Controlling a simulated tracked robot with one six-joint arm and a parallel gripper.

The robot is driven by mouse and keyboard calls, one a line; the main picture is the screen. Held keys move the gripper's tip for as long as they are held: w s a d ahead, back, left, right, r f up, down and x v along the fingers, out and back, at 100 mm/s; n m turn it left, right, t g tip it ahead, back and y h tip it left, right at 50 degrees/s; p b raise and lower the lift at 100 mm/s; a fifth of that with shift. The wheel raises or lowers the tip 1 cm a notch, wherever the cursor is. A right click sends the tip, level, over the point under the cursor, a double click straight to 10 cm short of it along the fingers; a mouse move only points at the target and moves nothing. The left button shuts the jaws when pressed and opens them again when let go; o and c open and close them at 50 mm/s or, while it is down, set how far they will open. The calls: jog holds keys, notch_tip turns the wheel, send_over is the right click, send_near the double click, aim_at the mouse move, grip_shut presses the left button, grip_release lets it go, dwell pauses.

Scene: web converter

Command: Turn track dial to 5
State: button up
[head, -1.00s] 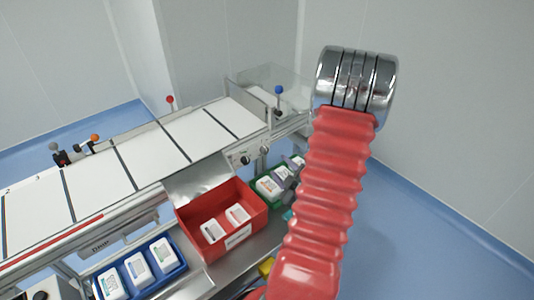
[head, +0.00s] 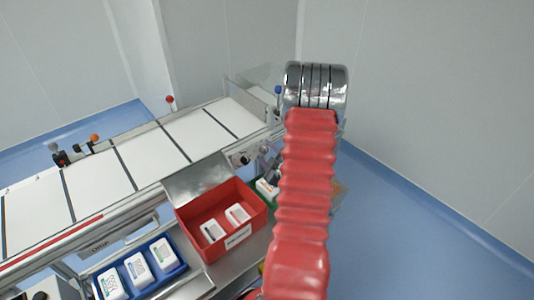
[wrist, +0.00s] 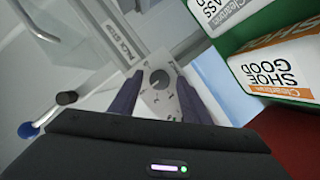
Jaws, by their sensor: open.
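In the wrist view a round dark grey dial (wrist: 160,78) sits on a pale plate with small marks around it. The marks are too small to read, and I cannot tell the dial's setting. My gripper (wrist: 156,76) is open, its two dark fingers pointing toward the plate, one on each side of the dial in the picture. I cannot tell whether they touch it. In the head view small dark knobs (head: 245,159) show on the conveyor's side. My gripper is hidden there behind my red arm.
Green-bin cartons (wrist: 270,68) lie close at the right in the wrist view. A blue-ended lever (wrist: 27,130) is at the left. In the head view a red bin (head: 191,208) and a blue bin (head: 175,273) stand along the white conveyor (head: 147,157). Blue floor at right is clear.

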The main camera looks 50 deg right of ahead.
jog(key=shift+w, duration=0.1)
jog(key=shift+c, duration=0.5)
jog(key=c, duration=0.9)
jog(key=shift+d, duration=0.15)
jog(key=shift+c, duration=0.2)
